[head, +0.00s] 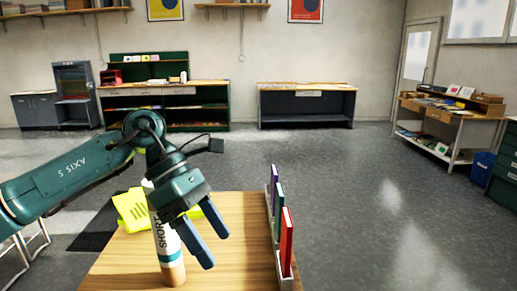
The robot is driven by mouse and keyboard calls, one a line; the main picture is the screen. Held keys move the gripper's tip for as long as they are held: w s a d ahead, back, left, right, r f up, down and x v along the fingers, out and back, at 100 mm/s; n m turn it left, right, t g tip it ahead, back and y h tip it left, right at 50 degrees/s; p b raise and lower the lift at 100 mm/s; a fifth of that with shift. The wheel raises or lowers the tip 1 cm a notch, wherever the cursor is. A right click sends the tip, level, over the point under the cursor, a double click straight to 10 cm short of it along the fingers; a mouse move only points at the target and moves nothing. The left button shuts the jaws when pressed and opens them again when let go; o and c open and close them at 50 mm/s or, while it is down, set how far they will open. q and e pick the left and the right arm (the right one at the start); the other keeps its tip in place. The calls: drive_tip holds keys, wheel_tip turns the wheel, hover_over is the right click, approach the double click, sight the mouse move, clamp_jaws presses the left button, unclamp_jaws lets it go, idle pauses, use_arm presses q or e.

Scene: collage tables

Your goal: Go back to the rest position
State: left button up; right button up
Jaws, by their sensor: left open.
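My left gripper (207,243) comes in from the left above the wooden table (225,270). Its two blue fingers are apart and point down to the right, with nothing seen between them. A cylinder (168,262) with a white label and tan base stands upright on the table just left of the fingers. The gripper body hides part of its upper right side. I cannot tell whether they touch. My right gripper is not in view.
A yellow-green item (131,212) lies at the table's back left. A rack (283,265) with several thin upright coloured books (288,240) stands along the right edge. Open floor (390,200) lies to the right. Workbenches (306,88) stand by the far wall.

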use_arm(q)
drive_tip(key=s+d+n+g+h, duration=0.2)
drive_tip(key=s+d+n+h, duration=0.3)
drive_tip(key=d+n+h, duration=0.55)
drive_tip(key=w+a+f+n+t+y+p, duration=0.1)
drive_tip(key=w+a+f+n+t+y, duration=0.25)
drive_tip(key=f+n+t, duration=0.7)
drive_tip(key=w+a+f+n+t+y+p, duration=0.15)
drive_tip(key=a+f+n+t, duration=0.3)
drive_tip(key=n+t, duration=1.1)
drive_tip(key=s+a+f+n+g+y, duration=0.4)
drive_tip(key=s+f+n, duration=0.3)
drive_tip(key=f, duration=0.3)
drive_tip(key=s+a+f+n+g+y, duration=0.4)
drive_tip(key=s+a+f+n+g, duration=0.1)
drive_tip(key=f, duration=0.5)
drive_tip(key=s+n+g, duration=0.1)
drive_tip(key=n, duration=0.1)
drive_tip(key=shift+s+n+y+b, duration=0.3)
drive_tip(key=shift+s+n+y, duration=0.05)
drive_tip(key=shift+s, duration=0.05)
drive_tip(key=shift+a, duration=0.1)
